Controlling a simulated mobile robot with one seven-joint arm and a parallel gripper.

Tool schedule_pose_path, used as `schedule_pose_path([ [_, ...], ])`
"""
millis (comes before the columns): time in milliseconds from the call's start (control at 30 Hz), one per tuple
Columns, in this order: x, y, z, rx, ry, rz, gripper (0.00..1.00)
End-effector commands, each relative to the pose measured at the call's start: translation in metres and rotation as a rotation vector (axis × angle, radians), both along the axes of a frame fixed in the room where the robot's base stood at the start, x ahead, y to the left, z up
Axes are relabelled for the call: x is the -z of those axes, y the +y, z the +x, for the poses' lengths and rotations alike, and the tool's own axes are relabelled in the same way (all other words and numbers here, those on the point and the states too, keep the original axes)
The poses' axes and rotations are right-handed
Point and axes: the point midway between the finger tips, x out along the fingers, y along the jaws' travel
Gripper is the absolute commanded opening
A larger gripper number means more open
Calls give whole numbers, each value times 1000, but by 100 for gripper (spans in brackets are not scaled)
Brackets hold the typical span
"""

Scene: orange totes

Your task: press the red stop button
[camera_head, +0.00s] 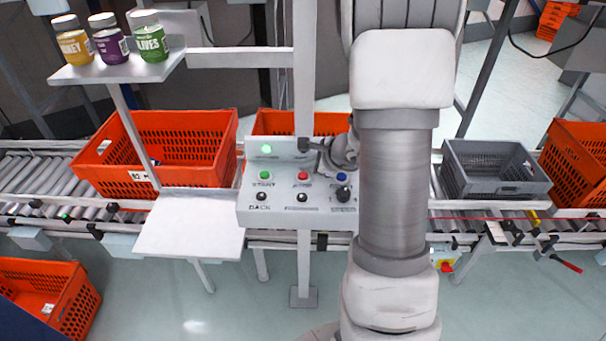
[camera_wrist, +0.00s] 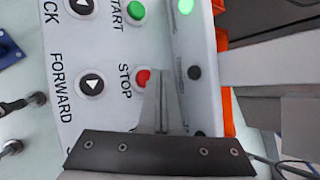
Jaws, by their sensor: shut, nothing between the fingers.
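The red stop button (camera_head: 303,175) sits in the middle of the top row on a light grey control panel (camera_head: 257,215), with the label STOP by it. In the wrist view the red button (camera_wrist: 142,77) is partly covered by my gripper (camera_wrist: 163,76). The fingers are shut and empty, and their tips appear just beside the button's edge. I cannot tell whether they touch it or hover above. In the head view my gripper (camera_head: 323,148) is over the back right of the panel, partly hidden by my arm.
A green start button (camera_head: 265,175) is left of the red one and a blue button (camera_head: 341,176) is right. Black buttons form the front row. A green lamp (camera_head: 266,149) glows on the panel's raised back. Orange totes (camera_head: 215,150) and a grey tote (camera_head: 490,188) stand on the conveyor behind.

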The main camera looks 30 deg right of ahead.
Motion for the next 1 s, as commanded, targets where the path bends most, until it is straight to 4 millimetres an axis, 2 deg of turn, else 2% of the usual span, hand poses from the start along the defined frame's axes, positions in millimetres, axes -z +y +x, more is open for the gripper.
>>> schedule_pose_path([
  [500,0,0,0,0,0,0,0],
  [1000,9,0,0,0,0,0,0],
])
